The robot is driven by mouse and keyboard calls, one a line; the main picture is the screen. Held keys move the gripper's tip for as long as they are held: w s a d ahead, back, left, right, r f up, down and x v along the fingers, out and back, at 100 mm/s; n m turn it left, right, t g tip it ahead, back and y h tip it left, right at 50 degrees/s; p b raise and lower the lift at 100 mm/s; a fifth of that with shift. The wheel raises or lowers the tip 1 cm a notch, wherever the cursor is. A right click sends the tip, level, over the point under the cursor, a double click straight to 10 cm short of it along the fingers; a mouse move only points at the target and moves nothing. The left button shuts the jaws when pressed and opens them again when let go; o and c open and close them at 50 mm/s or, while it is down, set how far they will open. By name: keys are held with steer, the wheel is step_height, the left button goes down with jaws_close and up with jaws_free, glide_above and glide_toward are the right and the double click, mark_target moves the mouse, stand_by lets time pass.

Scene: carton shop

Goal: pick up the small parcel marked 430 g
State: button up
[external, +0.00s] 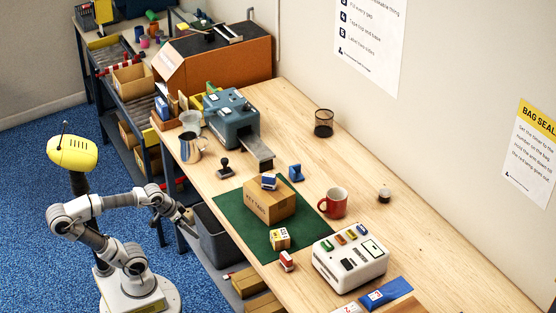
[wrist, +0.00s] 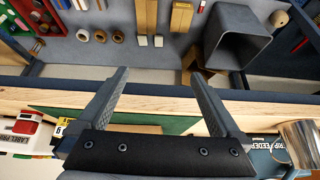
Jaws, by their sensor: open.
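Several small parcels or boxes sit around the green mat (external: 234,226), but I cannot read 430 g on any of them. A blue-and-white one (external: 269,181) lies on top of the brown KEY TAGS carton (external: 268,203). A yellow-and-white box (external: 280,238) with a dark number stands on the mat's front part. A red-and-white one (external: 287,260) stands near the mat's corner. My gripper (external: 189,216) is at the bench's front edge, apart from all of them. In the wrist view my gripper (wrist: 157,74) is open, with nothing between its fingers.
A grey bin (external: 215,236) stands below the bench edge beside my gripper. A metal jug (external: 190,147), a blue-grey machine (external: 231,117), a red mug (external: 334,203) and a white label printer (external: 350,258) stand on the bench. The wood behind the mug is mostly clear.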

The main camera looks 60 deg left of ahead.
steer(key=w+d+r+m+t+h+p, duration=0.1)
steer(key=w+d+r+m+t+p, duration=0.1)
steer(key=w+d+r+p, duration=0.6)
steer(key=w+d+r+m+t+h+p, duration=0.2)
steer(key=w+d+r+m+p, duration=0.15)
steer(key=w+r+p, duration=0.9)
steer(key=n+t+b, duration=0.3)
steer(key=b, duration=0.1)
glide_toward(288, 235)
steer(key=w+f, duration=0.2)
steer(key=w, duration=0.1)
steer(key=shift+a, duration=0.2)
steer(key=shift+f, duration=0.35)
steer(key=b+x, duration=0.1)
steer(key=x, duration=0.6)
steer(key=shift+w, duration=0.2)
jaws_close()
